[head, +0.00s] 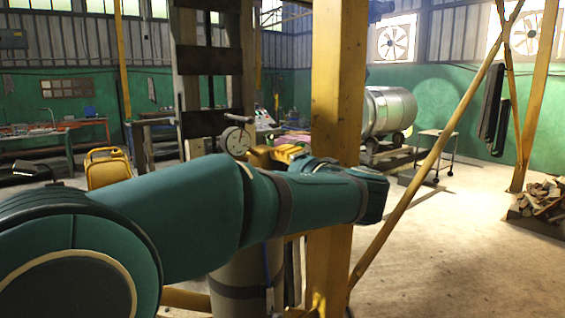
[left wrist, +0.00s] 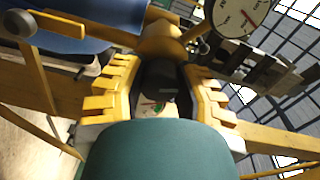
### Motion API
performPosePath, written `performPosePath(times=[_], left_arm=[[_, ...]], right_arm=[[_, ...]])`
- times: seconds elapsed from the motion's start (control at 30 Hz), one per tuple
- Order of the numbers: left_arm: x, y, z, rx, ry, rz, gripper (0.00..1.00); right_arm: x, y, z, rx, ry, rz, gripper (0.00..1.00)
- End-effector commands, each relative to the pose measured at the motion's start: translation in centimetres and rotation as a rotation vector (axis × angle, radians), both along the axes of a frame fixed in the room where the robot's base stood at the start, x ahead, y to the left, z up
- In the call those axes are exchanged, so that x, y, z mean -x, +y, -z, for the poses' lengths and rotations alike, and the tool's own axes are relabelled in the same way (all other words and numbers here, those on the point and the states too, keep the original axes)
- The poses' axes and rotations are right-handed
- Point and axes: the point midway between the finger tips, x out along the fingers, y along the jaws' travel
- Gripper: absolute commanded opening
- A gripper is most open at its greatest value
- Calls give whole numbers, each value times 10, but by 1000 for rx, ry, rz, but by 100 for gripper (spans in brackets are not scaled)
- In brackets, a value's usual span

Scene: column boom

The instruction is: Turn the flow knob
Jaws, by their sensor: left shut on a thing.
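The flow knob (left wrist: 160,78) is a dark round piece in the middle of the left wrist view, in front of a yellow-brown fitting (left wrist: 162,38). My left gripper (left wrist: 163,90) has its yellow stepped fingers on both sides of the knob and is shut on it. The knob is hidden there. A round white dial gauge (head: 236,142) stands just left of the gripper; it also shows at the top of the left wrist view (left wrist: 240,14). My right gripper is not in view.
A thick yellow post (head: 338,100) stands right behind my wrist, with a slanted yellow brace (head: 430,160) to its right. A grey cylinder (head: 240,280) stands below the forearm. A metal tank (head: 388,110) is farther back. The floor at right is mostly clear, with a woodpile (head: 540,203) at the edge.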

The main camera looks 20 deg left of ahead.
Motion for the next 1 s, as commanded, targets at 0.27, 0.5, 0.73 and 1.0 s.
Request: performPosePath(times=[0.27, 0.5, 0.73, 1.0], left_arm=[[0, 1, 0, -29, 37, -3, 0], [0, 1, 0, -31, 40, -3, 0], [0, 1, 0, -30, 39, -2, 65], [0, 0, 0, -30, 38, -1, 66]], right_arm=[[-1, 0, -3, 0, -2, 2, 47], [-1, 0, -3, 0, -3, 2, 47], [-1, 0, -3, 0, -2, 2, 47], [-1, 0, -3, 0, -2, 2, 47]])
